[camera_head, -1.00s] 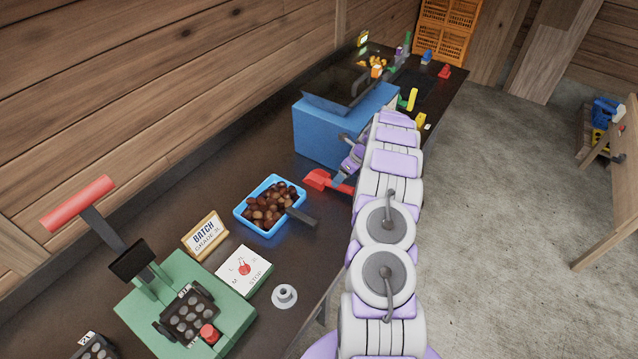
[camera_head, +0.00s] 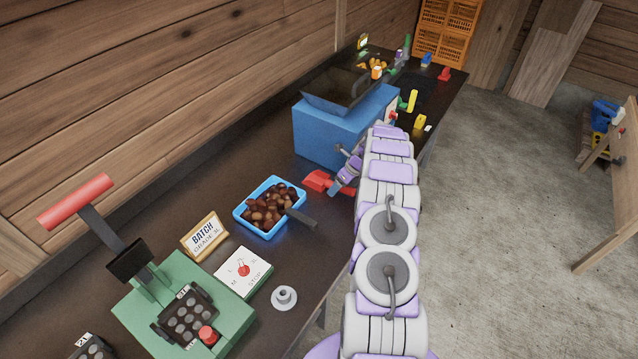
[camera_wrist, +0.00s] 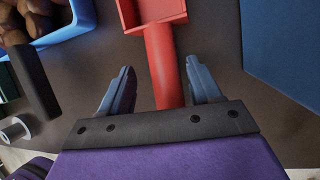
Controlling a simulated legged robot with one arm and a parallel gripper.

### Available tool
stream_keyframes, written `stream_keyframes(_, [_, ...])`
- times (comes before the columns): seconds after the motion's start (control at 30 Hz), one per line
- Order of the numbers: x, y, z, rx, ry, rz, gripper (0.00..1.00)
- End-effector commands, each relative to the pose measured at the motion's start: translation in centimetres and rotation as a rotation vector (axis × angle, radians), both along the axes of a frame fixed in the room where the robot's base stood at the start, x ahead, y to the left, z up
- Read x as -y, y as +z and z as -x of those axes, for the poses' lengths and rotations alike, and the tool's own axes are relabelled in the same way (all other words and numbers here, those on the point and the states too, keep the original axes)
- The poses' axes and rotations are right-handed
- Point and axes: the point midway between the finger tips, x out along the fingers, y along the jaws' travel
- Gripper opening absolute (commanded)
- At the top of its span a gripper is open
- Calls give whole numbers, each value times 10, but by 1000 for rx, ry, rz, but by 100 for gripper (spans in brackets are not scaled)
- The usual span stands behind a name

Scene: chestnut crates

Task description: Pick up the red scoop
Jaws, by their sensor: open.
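The red scoop (camera_head: 318,181) lies on the dark bench between the blue tray and the blue machine. In the wrist view its red handle (camera_wrist: 163,65) runs down between my two fingers, with the pan at the top edge. My gripper (camera_wrist: 160,80) is open, one finger on each side of the handle. The handle is nearer the right finger, and a gap shows on both sides. The lower end of the handle is hidden behind the gripper's mount. In the head view my gripper (camera_head: 343,170) is over the scoop's handle and partly covers it.
A blue tray (camera_head: 241,217) of chestnuts with a dark handle stands left of the scoop. A blue machine (camera_head: 318,137) stands close behind it. A batch sign (camera_head: 205,236), a stop panel (camera_head: 243,272) and a green press (camera_head: 235,312) stand nearer on the bench.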

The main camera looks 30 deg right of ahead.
Motion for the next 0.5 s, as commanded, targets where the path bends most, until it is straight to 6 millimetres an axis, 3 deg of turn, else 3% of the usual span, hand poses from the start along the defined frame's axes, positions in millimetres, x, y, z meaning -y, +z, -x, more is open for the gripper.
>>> stream_keyframes(0.5, [-4, 0, -1, 2, 0, 8, 63])
